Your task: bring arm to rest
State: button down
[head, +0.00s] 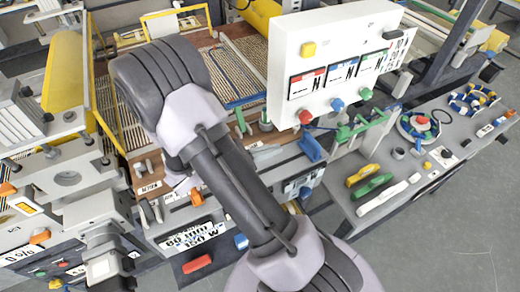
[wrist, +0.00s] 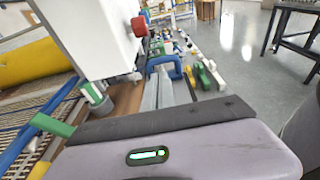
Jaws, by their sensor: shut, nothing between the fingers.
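My gripper (wrist: 152,120) fills the bottom of the wrist view as a pale purple-grey housing with a dark bar along its front edge and a small green light. It is shut and holds nothing; separate fingertips cannot be made out. In the head view my arm rises from the bottom middle, bends at upper left and crosses in front of the machine. The arm hides my gripper there.
A white control box (head: 335,50) with red, blue and green knobs stands right of my arm; its red knob (wrist: 139,27) is close in the wrist view. A yellow roller (head: 63,75) is at left. A grey bench (head: 400,205) holds several tools. Floor (head: 450,250) is clear at right.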

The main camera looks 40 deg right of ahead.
jog(key=v, duration=0.4)
jog(key=s+m+y+b, duration=0.1)
jog(key=m, duration=0.1)
jog(key=s+a+m+g+y+b, duration=0.1)
jog(key=m+y+b, duration=0.1)
jog(key=s+a+m+y+b, duration=0.1)
jog(key=s, duration=0.1)
jog(key=shift+s+f+m, duration=0.1)
jog(key=shift+f+m, duration=0.05)
jog(key=shift+m, duration=0.25)
jog(key=s+a+m+t+y+b, duration=0.2)
jog(key=a+m+t+y+b, duration=0.3)
jog(key=a, duration=0.4)
jog(key=s+a+r+m+t+y+b, duration=0.1)
jog(key=s+a+m+t+y+b, duration=0.1)
jog(key=a+m+t+y+b, duration=0.3)
jog(key=a+m+y+b, duration=0.1)
jog(key=a+m+y, duration=0.2)
jog(key=a+m, duration=0.1)
jog(key=shift+a+r+t+b, duration=0.3)
jog(key=shift+a+r, duration=0.05)
